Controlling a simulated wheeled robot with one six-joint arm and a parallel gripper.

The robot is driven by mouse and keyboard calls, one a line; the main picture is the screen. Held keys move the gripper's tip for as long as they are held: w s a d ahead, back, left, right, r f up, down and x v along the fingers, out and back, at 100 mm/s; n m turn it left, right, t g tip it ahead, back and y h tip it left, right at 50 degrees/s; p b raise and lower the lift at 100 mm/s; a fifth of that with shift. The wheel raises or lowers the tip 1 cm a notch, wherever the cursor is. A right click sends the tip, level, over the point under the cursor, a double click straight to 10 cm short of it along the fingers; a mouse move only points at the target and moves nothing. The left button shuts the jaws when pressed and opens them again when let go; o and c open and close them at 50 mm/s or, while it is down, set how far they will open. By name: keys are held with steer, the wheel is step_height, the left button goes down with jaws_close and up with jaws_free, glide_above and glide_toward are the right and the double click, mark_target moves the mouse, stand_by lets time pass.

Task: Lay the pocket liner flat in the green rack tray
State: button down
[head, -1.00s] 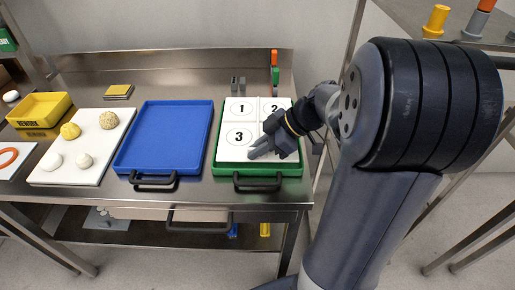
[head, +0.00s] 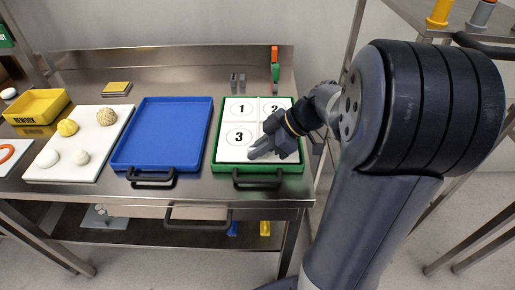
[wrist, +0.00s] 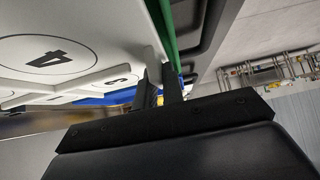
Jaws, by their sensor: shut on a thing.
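The pocket liner (head: 230,150) is a white board with black-ringed numbers. In the head view it lies over the inside of the green rack tray (head: 222,169), within its rim. I cannot tell whether it rests fully on the tray floor. My gripper (head: 253,154) is at the liner's front right part, with the fingers shut on it. In the wrist view the liner (wrist: 105,70) shows numbers 4 and 3, beside my fingers (wrist: 160,84). The green tray rim (wrist: 167,35) runs just right of them. My gripper and arm hide the liner's right front corner.
A blue tray (head: 163,135) with a black handle stands left of the green tray. Further left are a white board (head: 50,174) with dough balls and a yellow bin (head: 36,107). Small grey blocks (head: 237,82) and an orange-green item (head: 275,68) stand behind the green tray.

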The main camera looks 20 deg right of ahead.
steer(key=shift+f+b, duration=0.95)
steer(key=shift+b, duration=0.15)
stand_by(0.3)
steer(key=c, duration=1.5)
jaws_free()
steer(key=shift+o, duration=0.2)
steer(key=v, duration=1.1)
steer(key=shift+p, duration=0.4)
steer(key=shift+a, duration=0.1)
steer(key=x, duration=1)
steer(key=shift+a+f+b, duration=0.15)
steer(key=shift+f+b, duration=0.1)
steer(key=shift+b, duration=0.1)
steer(key=shift+w+a, duration=0.1)
steer(key=shift+a, duration=0.05)
steer(key=shift+r+p, duration=0.3)
steer(key=shift+p, duration=0.15)
